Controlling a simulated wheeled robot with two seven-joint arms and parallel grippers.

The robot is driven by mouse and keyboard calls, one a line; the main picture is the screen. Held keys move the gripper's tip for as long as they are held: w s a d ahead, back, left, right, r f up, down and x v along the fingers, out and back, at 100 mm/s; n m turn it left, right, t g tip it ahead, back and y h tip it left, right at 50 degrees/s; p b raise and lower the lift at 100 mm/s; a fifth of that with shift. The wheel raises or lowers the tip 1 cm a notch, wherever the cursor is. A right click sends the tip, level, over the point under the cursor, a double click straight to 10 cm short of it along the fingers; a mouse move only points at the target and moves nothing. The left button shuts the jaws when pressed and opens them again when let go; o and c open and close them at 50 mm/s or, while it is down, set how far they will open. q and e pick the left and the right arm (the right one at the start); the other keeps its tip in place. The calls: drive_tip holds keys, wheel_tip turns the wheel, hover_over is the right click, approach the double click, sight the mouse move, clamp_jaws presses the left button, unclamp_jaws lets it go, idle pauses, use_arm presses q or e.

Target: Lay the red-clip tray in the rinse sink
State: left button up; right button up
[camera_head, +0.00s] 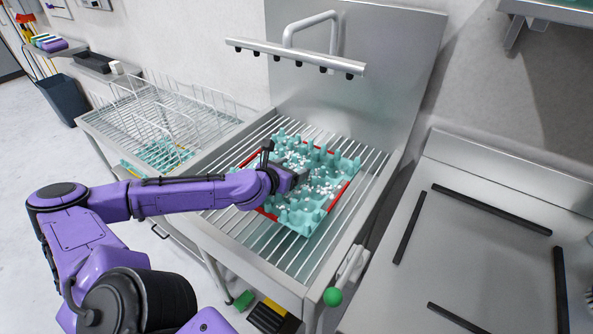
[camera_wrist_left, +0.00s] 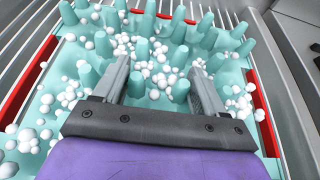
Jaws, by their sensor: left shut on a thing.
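The red-clip tray (camera_head: 322,212) is teal with rows of upright posts, red strips along its edges and many small white beads scattered over it. It is over the slatted grate of the rinse sink (camera_head: 375,160), below the spray bar; I cannot tell whether it rests on the slats or is just above them. My left gripper (camera_head: 302,174) reaches in over the tray's middle and is shut on it. In the left wrist view the fingers (camera_wrist_left: 162,92) are down among the posts, with red clips (camera_wrist_left: 262,110) at both sides. The exact contact is unclear. My right gripper is not in view.
A spray bar (camera_head: 296,57) spans above the sink. A wire rack (camera_head: 165,115) stands on the left, with a teal piece beneath its wires. A lever with a green knob (camera_head: 332,296) is at the sink's front right. A steel counter (camera_head: 480,250) with black strips is clear at right.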

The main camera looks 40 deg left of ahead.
use_arm(q)
drive_tip(key=o, duration=1)
drive_tip(key=shift+a+f, duration=0.1)
drive_tip(key=shift+f, duration=0.1)
drive_tip(key=o, duration=0.3)
drive_tip(key=shift+w+a, duration=0.1)
drive_tip(key=shift+w, duration=0.1)
drive_tip(key=shift+d+r, duration=0.1)
drive_tip(key=shift+d, duration=0.1)
